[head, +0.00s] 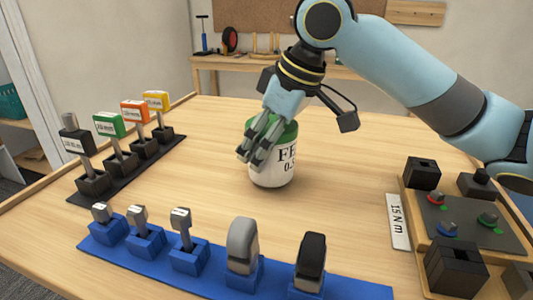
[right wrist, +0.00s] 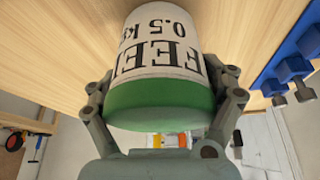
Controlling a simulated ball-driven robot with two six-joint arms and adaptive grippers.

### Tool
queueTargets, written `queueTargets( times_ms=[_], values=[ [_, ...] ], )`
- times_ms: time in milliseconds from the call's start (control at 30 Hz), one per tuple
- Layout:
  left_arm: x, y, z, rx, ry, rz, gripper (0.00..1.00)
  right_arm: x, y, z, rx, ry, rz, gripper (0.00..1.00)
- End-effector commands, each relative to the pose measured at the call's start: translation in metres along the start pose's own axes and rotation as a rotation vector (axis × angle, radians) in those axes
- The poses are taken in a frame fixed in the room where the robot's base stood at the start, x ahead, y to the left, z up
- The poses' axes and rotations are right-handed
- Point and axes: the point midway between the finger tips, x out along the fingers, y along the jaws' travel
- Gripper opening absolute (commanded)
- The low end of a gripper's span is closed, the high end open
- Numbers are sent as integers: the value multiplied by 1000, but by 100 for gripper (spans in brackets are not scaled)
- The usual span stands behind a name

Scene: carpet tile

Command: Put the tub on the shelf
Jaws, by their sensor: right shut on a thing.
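The tub (head: 272,176) is white with a green lid and black lettering, and stands upright at the middle of the wooden table; I cannot tell whether its base touches the top. My right gripper (head: 260,143) comes down from above and is shut on the tub near its lid, covering part of it. In the right wrist view the tub (right wrist: 165,45) sits between both fingers, its green lid towards the palm. Shelf boards (head: 22,124) show at the far left edge, beyond the table. My left gripper is not in view.
A blue strip (head: 215,258) with several holders lies in front. A black strip (head: 128,165) with several labelled tools stands at the left. A wooden tray (head: 411,222) with black blocks and coloured knobs is at the right. A teal basket (head: 10,103) sits at the left edge. Table behind the tub is clear.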

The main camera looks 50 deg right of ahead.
Motion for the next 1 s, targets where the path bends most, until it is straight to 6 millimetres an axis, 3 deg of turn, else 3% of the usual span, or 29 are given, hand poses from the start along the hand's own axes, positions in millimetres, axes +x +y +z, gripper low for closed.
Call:
queueTargets(
  times_ms=[100, 400, 433, 533, 1000],
  values=[
    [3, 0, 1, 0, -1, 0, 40, 11, 0, 4, 1, 2, -1, 28],
    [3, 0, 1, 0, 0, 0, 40, 12, 0, 5, 0, 2, 0, 28],
    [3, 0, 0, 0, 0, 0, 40, 12, 0, 5, 0, 1, 0, 86],
    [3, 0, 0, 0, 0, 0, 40, 12, 0, 5, 0, 1, 0, 99],
    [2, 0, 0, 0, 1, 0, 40, 8, 0, 4, 0, 2, 1, 100]
  ],
)
